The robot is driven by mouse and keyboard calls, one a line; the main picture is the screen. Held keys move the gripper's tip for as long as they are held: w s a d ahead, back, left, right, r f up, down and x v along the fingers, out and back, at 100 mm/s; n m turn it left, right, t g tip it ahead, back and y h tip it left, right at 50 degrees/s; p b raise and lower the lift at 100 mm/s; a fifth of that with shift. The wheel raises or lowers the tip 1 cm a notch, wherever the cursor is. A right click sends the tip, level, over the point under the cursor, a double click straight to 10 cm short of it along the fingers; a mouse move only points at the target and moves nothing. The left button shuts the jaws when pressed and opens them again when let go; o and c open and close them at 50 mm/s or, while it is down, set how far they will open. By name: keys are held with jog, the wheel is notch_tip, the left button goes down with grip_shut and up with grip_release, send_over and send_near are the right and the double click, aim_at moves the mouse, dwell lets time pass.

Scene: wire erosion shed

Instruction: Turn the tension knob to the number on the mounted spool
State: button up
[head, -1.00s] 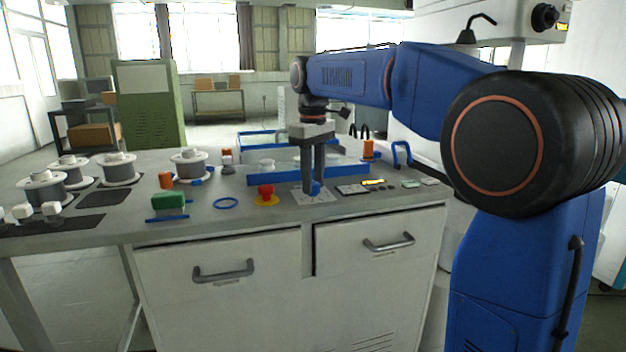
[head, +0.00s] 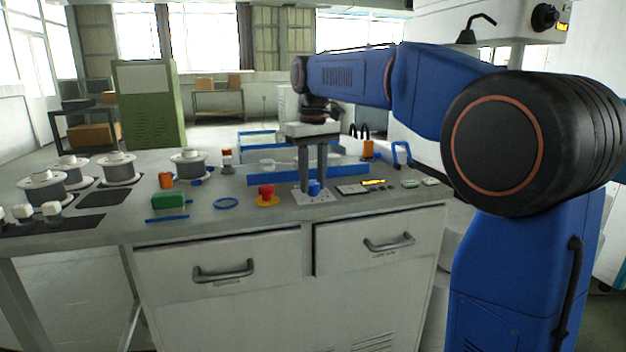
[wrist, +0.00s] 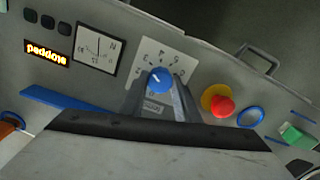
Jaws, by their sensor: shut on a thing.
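The blue tension knob (head: 314,189) stands on a white dial plate (head: 325,198) on the bench top. My gripper (head: 312,183) points down with one finger on each side of the knob and is shut on it. In the wrist view the knob (wrist: 159,80) sits between the fingertips, with a small white mark on its top. Several spools of grey wire stand at the left, one (head: 188,164) apart from the others. I cannot tell which is mounted, and no spool number is legible.
A red button on a yellow base (head: 267,194) is just left of the dial. A blue ring (head: 226,203) and a green block (head: 169,201) lie further left.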

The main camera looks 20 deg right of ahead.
aim_at(315, 185)
jog(key=o, duration=1)
jog(key=shift+o, duration=0.2)
jog(key=shift+r, duration=0.1)
notch_tip(315, 185, up, 17)
jog(key=shift+s, duration=0.1)
jog(key=s+d+f+m+t, duration=0.1)
jog(key=s+d+f+t, duration=0.1)
jog(key=s+f, duration=1.4)
jog(key=s+d+f+m+t, duration=0.2)
jog(key=s+d+f, duration=0.3)
jog(key=s+f, duration=1.2)
notch_tip(315, 185, down, 5)
jog(key=shift+s+r+t, duration=0.1)
jog(key=shift+s+t, duration=0.1)
jog(key=shift+t, duration=0.2)
